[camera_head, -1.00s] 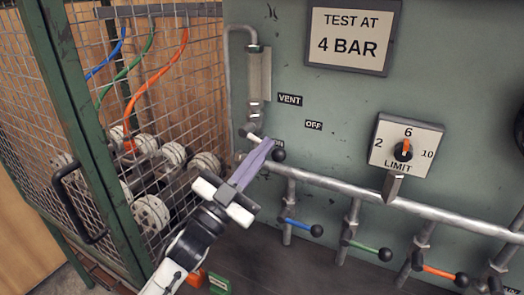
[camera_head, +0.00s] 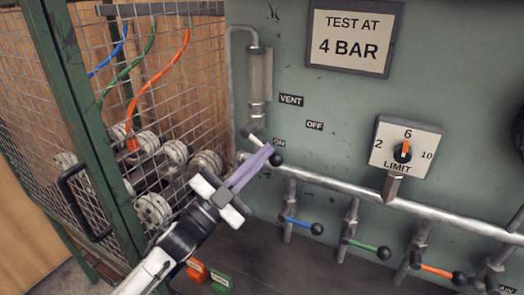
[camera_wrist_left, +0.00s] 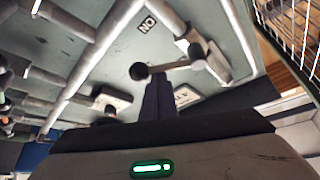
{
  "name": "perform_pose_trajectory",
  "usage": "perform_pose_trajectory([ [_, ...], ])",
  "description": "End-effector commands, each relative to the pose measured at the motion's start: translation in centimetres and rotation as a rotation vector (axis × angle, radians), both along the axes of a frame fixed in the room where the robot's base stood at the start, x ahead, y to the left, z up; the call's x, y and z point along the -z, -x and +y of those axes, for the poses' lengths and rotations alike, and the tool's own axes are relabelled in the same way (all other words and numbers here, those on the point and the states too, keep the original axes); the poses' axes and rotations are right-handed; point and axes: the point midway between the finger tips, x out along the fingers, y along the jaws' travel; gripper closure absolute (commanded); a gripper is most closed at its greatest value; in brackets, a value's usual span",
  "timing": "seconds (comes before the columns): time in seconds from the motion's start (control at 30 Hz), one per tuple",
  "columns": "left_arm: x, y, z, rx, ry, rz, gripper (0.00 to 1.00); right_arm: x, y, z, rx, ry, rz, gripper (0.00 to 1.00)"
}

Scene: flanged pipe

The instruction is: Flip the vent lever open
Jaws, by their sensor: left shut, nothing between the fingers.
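The vent lever is a short pale rod with a black ball knob (camera_head: 277,159), below the VENT label (camera_head: 290,100) and beside the ON label on the green panel. It slants down to the right, with the knob at its lower end. My left gripper (camera_head: 269,149) is shut and empty, its purple-grey fingers lying close to the lever by the knob. They cover part of the rod. In the left wrist view the knob (camera_wrist_left: 139,71) is just beyond the fingertips (camera_wrist_left: 165,84); I cannot tell whether they touch. My right gripper is not in view.
A horizontal pipe (camera_head: 330,187) runs below, with blue (camera_head: 297,222), green (camera_head: 364,245) and orange levers. A limit dial (camera_head: 405,147) is at the right. A mesh cage (camera_head: 165,95) with a green post stands at the left.

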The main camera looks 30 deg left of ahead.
Motion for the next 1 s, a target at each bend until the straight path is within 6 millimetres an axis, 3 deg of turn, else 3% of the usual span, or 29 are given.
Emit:
perform_pose_trajectory([
  [0.5, 1.8, 0.1, 2.1, -0.002, -0.461, 0.031, 1.0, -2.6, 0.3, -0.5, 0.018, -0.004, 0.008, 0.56],
  [1.0, 2.6, 0.1, 3.3, -0.004, -0.687, 0.043, 1.0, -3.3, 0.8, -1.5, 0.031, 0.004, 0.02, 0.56],
])
